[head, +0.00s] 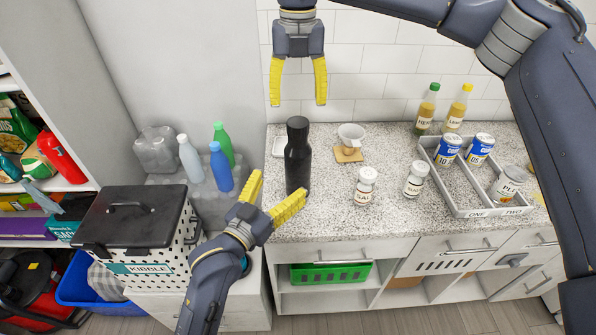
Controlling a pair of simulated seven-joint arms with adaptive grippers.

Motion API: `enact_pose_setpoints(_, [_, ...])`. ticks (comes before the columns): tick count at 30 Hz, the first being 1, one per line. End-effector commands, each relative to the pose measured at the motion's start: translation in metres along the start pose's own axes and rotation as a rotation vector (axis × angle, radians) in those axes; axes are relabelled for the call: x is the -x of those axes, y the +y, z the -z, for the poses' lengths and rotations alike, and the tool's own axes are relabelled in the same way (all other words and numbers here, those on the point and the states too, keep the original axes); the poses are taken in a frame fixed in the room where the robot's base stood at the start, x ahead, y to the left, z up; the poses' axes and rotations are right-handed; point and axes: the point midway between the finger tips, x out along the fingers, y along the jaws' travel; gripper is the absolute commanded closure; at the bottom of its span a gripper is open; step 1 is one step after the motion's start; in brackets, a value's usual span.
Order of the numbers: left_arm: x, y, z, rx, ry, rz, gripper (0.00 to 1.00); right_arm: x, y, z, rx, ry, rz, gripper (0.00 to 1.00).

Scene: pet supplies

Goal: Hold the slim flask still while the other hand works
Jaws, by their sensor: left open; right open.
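The slim flask (297,158) is tall and black with a dark cap. It stands upright on the speckled counter, near its left end. My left gripper (273,190) has yellow fingers and is open, just in front of and left of the flask's lower part. I cannot tell whether a finger touches the flask. My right gripper (298,88) is open and empty, pointing down above and behind the flask's cap. Nothing is between its fingers.
A grey tray (462,209) with cans is farther right, with two bottles (427,108) behind. A kibble bin (135,225) stands at left.

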Motion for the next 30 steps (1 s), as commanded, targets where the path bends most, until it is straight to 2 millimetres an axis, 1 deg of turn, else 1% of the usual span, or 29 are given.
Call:
enact_pose_setpoints(1, [-0.010, 0.000, 0.001, 0.001, 0.002, 0.000, 0.12, 0.000, 0.000, 0.000, 0.000, 0.000, 0.000, 0.36])
enact_pose_setpoints(6, [-0.038, 0.000, 0.001, 0.003, 0.002, -0.001, 0.12, 0.000, 0.000, 0.000, 0.000, 0.000, 0.000, 0.36])
enact_pose_setpoints(15, [-0.078, 0.000, 0.001, 0.002, 0.003, -0.001, 0.12, 0.000, 0.000, 0.000, 0.000, 0.000, 0.000, 0.36])
enact_pose_setpoints(22, [-0.094, 0.000, 0.001, 0.002, 0.002, -0.001, 0.12, 0.000, 0.000, 0.000, 0.000, 0.000, 0.000, 0.36])
enact_pose_setpoints(30, [-0.099, 0.000, 0.001, 0.001, 0.002, -0.001, 0.12, 0.000, 0.000, 0.000, 0.000, 0.000, 0.000, 0.36])
